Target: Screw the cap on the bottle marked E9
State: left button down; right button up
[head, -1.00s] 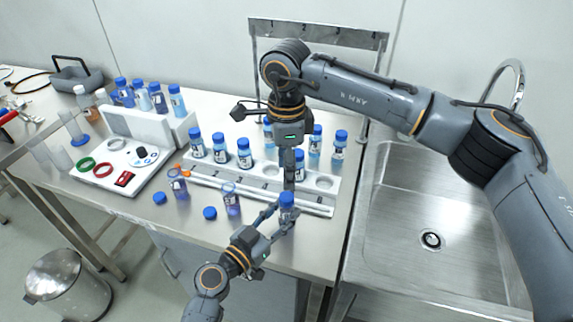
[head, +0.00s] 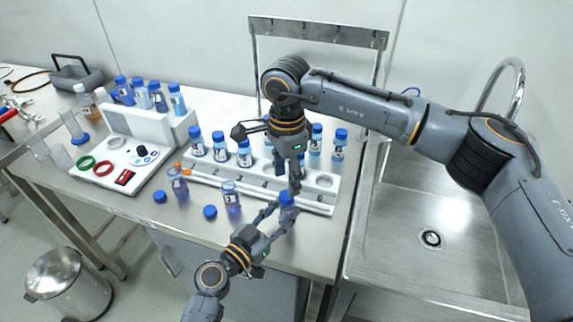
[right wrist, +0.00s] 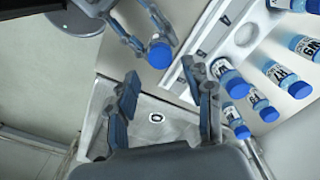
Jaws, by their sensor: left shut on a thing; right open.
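My left gripper (head: 277,211) is shut on a small bottle (head: 287,211) at the table's front edge. A blue cap (head: 287,198) sits on top of this bottle; I cannot tell how tight it is. Its label is not readable, so I cannot confirm E9. The blue cap also shows in the right wrist view (right wrist: 159,55), beside the fingers of my left gripper (right wrist: 155,30). My right gripper (head: 295,187) is open and empty, just above and beside the capped bottle. Its two spread fingers show in the right wrist view (right wrist: 165,95), with nothing between them.
A white rack (head: 215,178) behind holds several blue-capped bottles. Two uncapped bottles (head: 178,185) (head: 232,198) stand left of my left gripper, with two loose blue caps (head: 160,197) (head: 210,212) near them. A sink (head: 390,230) is at right.

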aim_at(286, 195)
notch_tip(286, 195, down, 5)
dwell(0.3)
grip_shut()
jog(key=m, duration=1)
jog(key=shift+m, duration=0.4)
jog(key=m, duration=0.4)
jog(key=shift+o, duration=0.3)
grip_release()
